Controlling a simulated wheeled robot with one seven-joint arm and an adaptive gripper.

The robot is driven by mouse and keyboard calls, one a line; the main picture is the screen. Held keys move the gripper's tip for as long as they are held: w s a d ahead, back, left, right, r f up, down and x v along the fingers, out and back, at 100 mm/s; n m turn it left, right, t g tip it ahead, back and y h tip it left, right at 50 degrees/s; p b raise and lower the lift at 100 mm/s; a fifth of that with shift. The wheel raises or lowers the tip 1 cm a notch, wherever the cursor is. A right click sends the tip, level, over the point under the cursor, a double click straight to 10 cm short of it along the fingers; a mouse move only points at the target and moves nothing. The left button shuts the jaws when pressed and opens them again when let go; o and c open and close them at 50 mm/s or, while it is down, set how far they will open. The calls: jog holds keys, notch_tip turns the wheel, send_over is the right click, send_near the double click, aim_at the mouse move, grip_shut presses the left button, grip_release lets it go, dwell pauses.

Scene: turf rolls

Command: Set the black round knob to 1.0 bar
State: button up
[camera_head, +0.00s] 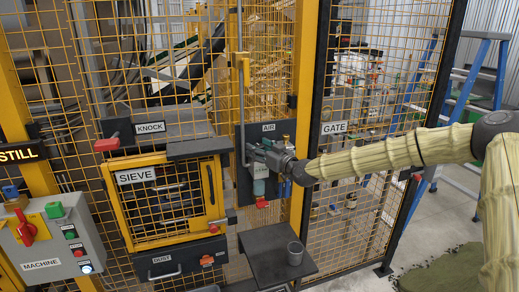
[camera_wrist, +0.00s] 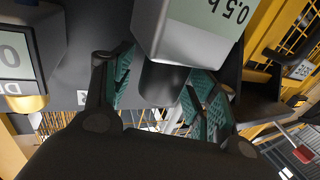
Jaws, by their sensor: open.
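The black round knob (camera_wrist: 163,84) shows in the wrist view as a dark cylinder under a grey housing. My gripper (camera_wrist: 164,92) is open, with one teal-padded finger on each side of the knob. I cannot tell whether either pad touches it. In the head view my gripper (camera_head: 272,156) is at the AIR panel (camera_head: 243,178) and hides most of the regulator, including the knob.
A second display (camera_wrist: 12,52), partly cut off, sits left in the wrist view. The yellow SIEVE door (camera_head: 166,233) is at left, and the mesh GATE (camera_head: 350,200) is at right.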

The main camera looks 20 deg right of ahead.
jog(key=c, duration=1.1)
jog(key=shift+o, duration=0.2)
jog(key=shift+a+m+t+h, duration=0.1)
jog(key=shift+m+t+h, duration=0.25)
jog(key=shift+h, duration=0.35)
jog(key=shift+m+h, duration=0.45)
jog(key=shift+h, duration=0.15)
jog(key=m+h+b, duration=0.1)
jog(key=m+h, duration=0.1)
jog(key=h, duration=0.1)
jog(key=m+h, duration=0.1)
jog(key=h, duration=0.2)
jog(key=shift+m+t+b, duration=0.35)
jog(key=shift+m, duration=0.05)
jog(key=shift+r+m+g+h+b, duration=0.1)
jog(key=shift+m+g+h+b, duration=0.45)
jog(key=shift+m+h, duration=0.95)
jog(key=shift+m+g+h+b, duration=0.5)
jog(key=shift+m+h, duration=0.4)
jog(key=shift+h, duration=1.2)
jog(key=shift+g, duration=0.25)
jog(key=o, duration=1.1)
jog(key=shift+c, duration=0.2)
